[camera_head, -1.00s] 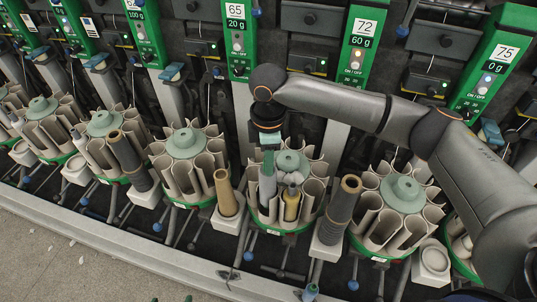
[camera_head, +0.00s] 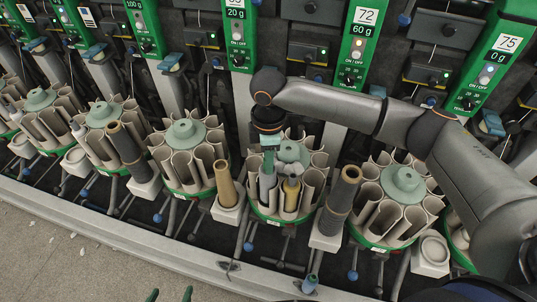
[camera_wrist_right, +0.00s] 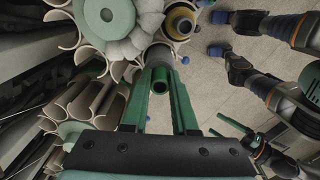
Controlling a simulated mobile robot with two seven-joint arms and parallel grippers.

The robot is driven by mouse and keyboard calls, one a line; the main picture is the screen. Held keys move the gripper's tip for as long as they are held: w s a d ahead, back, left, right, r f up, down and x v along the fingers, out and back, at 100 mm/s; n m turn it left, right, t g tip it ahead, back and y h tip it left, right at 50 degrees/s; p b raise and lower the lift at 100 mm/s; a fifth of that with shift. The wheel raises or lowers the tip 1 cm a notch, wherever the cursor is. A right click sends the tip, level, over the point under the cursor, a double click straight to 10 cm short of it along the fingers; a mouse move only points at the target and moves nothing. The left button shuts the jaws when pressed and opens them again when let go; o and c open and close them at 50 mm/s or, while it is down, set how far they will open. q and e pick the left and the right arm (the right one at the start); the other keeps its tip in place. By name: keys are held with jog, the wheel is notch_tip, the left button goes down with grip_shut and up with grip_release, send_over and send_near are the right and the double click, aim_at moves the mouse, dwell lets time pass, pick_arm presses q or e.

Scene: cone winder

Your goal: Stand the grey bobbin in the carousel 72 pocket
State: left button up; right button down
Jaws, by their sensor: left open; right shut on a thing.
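The grey bobbin (camera_head: 267,188) is in my right gripper (camera_head: 269,158), upright at the front left of the carousel 72 (camera_head: 290,222). Its lower end is hidden among the carousel's beige pocket walls, so I cannot tell how deep it sits. In the right wrist view the right gripper's green fingers (camera_wrist_right: 161,92) are shut on the bobbin, whose round end (camera_wrist_right: 160,80) shows between them. A yellow bobbin (camera_head: 291,194) stands in the pocket beside it. My left gripper (camera_head: 170,295) is open and empty at the bottom edge, far from the carousel.
A tan bobbin (camera_head: 225,184) and a dark grey bobbin (camera_head: 340,202) stand on holders either side of the carousel. More carousels flank it, one to the left (camera_head: 186,135) and one to the right (camera_head: 402,182).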

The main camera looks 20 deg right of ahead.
jog(key=shift+f, duration=2)
jog(key=c, duration=0.6)
grip_release()
notch_tip(320, 180, up, 13)
jog(key=shift+f+b, duration=0.2)
jog(key=shift+b, duration=0.25)
